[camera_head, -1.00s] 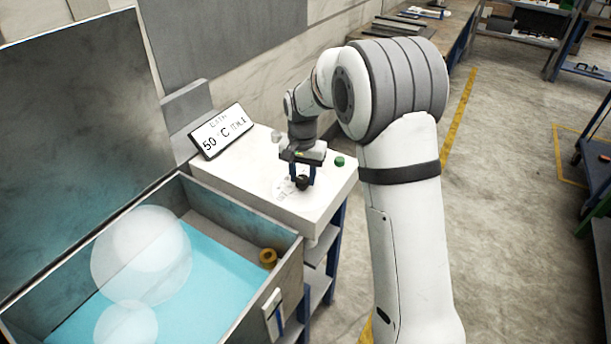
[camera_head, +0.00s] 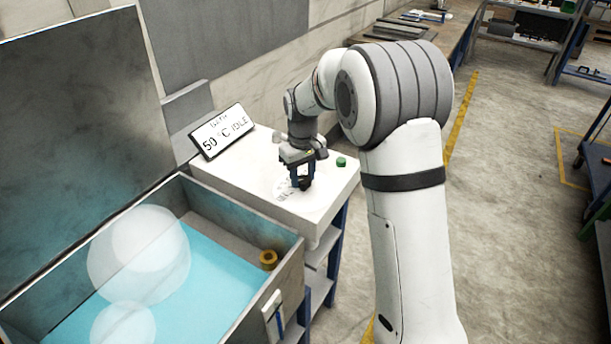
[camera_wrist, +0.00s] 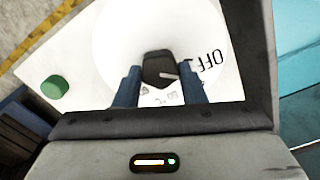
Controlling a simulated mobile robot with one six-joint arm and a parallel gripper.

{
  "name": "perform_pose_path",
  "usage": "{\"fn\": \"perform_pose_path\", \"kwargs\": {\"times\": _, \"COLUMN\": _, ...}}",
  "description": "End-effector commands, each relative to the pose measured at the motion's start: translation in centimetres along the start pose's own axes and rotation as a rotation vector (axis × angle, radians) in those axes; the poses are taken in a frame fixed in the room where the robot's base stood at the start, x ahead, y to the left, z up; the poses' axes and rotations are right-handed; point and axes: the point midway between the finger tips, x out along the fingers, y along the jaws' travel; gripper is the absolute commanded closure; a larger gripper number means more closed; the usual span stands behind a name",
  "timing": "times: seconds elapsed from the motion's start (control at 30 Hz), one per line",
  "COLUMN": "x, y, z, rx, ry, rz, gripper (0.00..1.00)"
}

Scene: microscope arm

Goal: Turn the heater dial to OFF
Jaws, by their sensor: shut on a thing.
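The heater dial (camera_wrist: 160,68) is a dark knob with a pale pointer line, on a white panel with printed marks. In the wrist view the line points right, toward the lower part of the "OFF" lettering (camera_wrist: 208,62). My gripper (camera_wrist: 160,84) has its two blue fingers on either side of the dial, shut on it. In the head view my gripper (camera_head: 302,180) is low over the white top, and the dial is mostly hidden between the fingers. The display (camera_head: 222,132) reads 50 °C IDLE.
A green button (camera_head: 341,162) stands on the white cabinet top (camera_head: 325,204) beside the dial. An open bath with blue liquid (camera_head: 225,262) is at the left, with a brass-coloured ring (camera_head: 268,259) near its corner. Floor to the right is clear.

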Motion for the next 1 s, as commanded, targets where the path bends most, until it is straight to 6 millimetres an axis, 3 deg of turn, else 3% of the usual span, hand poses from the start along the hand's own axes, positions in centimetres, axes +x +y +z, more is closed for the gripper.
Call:
{"fn": "perform_pose_path", "kwargs": {"times": 0.4, "x": 0.3, "y": -0.2, "z": 0.22, "rx": -0.158, "ry": -0.009, "rz": -0.005, "gripper": 0.86}}
{"fn": "perform_pose_path", "kwargs": {"times": 0.9, "x": 0.29, "y": -0.2, "z": 0.23, "rx": -0.173, "ry": -0.009, "rz": -0.006, "gripper": 0.86}}
{"fn": "perform_pose_path", "kwargs": {"times": 0.93, "x": 0.3, "y": -0.2, "z": 0.24, "rx": -0.173, "ry": -0.009, "rz": -0.006, "gripper": 0.61}}
{"fn": "perform_pose_path", "kwargs": {"times": 1.0, "x": 0.27, "y": -0.18, "z": 0.21, "rx": -0.172, "ry": -0.008, "rz": -0.005, "gripper": 0.55}}
